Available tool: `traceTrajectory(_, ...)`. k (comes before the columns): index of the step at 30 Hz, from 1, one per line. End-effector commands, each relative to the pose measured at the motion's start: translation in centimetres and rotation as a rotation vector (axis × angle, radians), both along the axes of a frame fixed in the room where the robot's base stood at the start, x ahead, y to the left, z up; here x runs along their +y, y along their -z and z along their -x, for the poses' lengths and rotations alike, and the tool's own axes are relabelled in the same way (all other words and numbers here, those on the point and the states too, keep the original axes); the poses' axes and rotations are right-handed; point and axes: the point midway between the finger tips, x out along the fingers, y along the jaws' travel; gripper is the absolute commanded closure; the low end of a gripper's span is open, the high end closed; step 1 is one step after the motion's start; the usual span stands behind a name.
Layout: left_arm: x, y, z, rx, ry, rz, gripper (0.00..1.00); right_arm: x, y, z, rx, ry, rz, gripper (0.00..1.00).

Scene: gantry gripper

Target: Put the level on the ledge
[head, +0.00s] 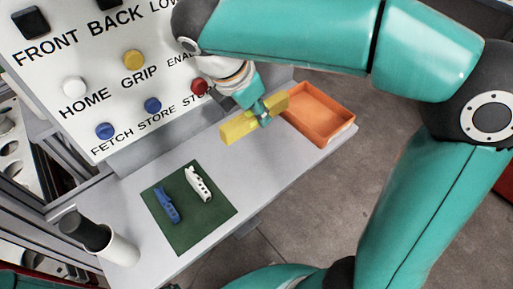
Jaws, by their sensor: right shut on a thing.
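The yellow level (238,128) is a long bar held in my right gripper (264,111). The gripper is shut around its middle, and both ends of the bar stick out past the fingers. The level looks to be above the grey ledge (270,165), to the left of the orange tray; how high it is cannot be told exactly. The ledge runs along the foot of the white button panel. My left gripper is not in view.
An orange tray (349,120) stands at the ledge's far right end. A green mat (190,232) holds a blue tool (166,205) and a white tool (198,184). A white cup (122,249) with a dark object stands lower left. The button panel (100,62) rises behind.

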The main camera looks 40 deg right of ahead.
Motion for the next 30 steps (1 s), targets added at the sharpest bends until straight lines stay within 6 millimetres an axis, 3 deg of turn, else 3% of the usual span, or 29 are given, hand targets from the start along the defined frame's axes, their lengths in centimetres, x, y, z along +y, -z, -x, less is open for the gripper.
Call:
traceTrajectory(1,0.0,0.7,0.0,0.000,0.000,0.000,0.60,-0.1,1.8,0.1,0.005,0.001,0.002,1.00)
traceTrajectory(3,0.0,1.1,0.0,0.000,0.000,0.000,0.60,-0.1,3.5,0.1,0.003,0.001,0.001,1.00)
traceTrajectory(9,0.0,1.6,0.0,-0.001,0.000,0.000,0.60,0.0,6.6,0.0,0.001,0.003,0.000,1.00)
traceTrajectory(14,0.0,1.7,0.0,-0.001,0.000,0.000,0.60,0.0,7.4,0.0,-0.001,0.002,0.000,1.00)
traceTrajectory(23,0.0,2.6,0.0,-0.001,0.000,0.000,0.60,0.0,11.2,0.0,0.001,0.003,0.000,1.00)
traceTrajectory(30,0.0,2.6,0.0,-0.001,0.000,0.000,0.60,0.0,11.4,0.0,-0.002,0.001,-0.001,1.00)
